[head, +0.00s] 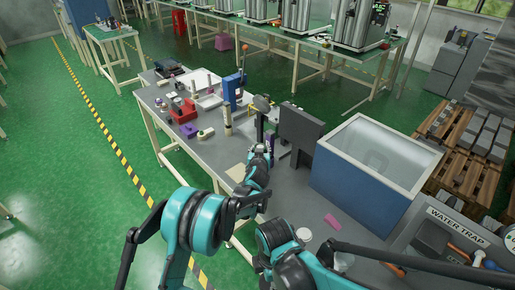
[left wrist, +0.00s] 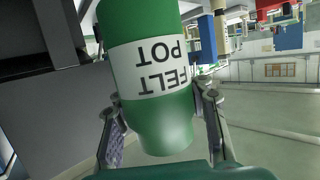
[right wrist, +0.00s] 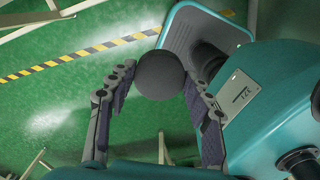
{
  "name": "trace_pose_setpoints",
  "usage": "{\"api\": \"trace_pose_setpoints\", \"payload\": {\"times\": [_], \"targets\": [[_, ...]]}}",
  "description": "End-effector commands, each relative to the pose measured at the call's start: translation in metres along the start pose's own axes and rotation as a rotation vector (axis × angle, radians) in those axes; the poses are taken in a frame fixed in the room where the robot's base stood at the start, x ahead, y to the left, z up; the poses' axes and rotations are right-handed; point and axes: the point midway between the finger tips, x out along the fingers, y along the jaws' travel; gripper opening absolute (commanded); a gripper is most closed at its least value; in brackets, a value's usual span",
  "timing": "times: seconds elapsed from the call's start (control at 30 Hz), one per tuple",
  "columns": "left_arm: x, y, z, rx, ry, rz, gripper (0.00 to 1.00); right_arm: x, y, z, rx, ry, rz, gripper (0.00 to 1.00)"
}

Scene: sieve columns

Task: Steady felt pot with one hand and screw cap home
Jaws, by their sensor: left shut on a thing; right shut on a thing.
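The felt pot (left wrist: 150,45) is a green cylinder with a white label, upside down in the left wrist view. My left gripper (left wrist: 160,105) is shut on it, one finger on each side. In the head view the left gripper (head: 268,143) is over the table, and I cannot make out the pot clearly there. A dark grey round cap (right wrist: 160,75) is between the fingertips of my right gripper (right wrist: 158,88), which is shut on it. I cannot make out the right gripper in the head view. Pot and cap do not show together in any view.
The grey workbench (head: 290,190) carries a dark upright block (head: 299,133) and a large blue bin (head: 372,165) right of the left gripper. A pink block (head: 332,221) and a white round item (head: 304,235) lie nearer. Small parts and a blue post (head: 230,92) stand farther back.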

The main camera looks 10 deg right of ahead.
Motion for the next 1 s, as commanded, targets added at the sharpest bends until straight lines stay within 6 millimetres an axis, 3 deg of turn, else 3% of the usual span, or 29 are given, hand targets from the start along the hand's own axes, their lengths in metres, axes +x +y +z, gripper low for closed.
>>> {"api": "trace_pose_setpoints", "payload": {"times": [0.2, 0.23, 0.33, 0.73, 0.87, 1.0], "targets": [[0.0, 0.0, 0.0, 0.0, 0.0, 0.0, 0.04, 0.0, 0.0, 0.0, 0.0, 0.0, 0.0, 0.35], [0.0, 0.0, 0.0, 0.0, 0.0, 0.0, 0.26, 0.0, 0.0, 0.0, 0.0, 0.0, 0.0, 0.35], [0.0, 0.0, 0.0, 0.0, 0.0, 0.0, 0.0, 0.0, 0.0, 0.0, 0.0, 0.0, 0.0, 0.35], [-0.006, -0.007, -0.002, -0.002, -0.001, -0.01, 0.0, 0.0, 0.004, 0.002, 0.04, 0.0, 0.0, 0.35], [-0.023, -0.024, -0.004, -0.011, -0.006, -0.037, 0.0, 0.0, 0.015, 0.008, 0.154, 0.0, 0.0, 0.35], [-0.054, -0.054, -0.008, -0.025, -0.013, -0.086, 0.0, 0.001, 0.034, 0.019, 0.351, 0.0, 0.0, 0.35]]}}
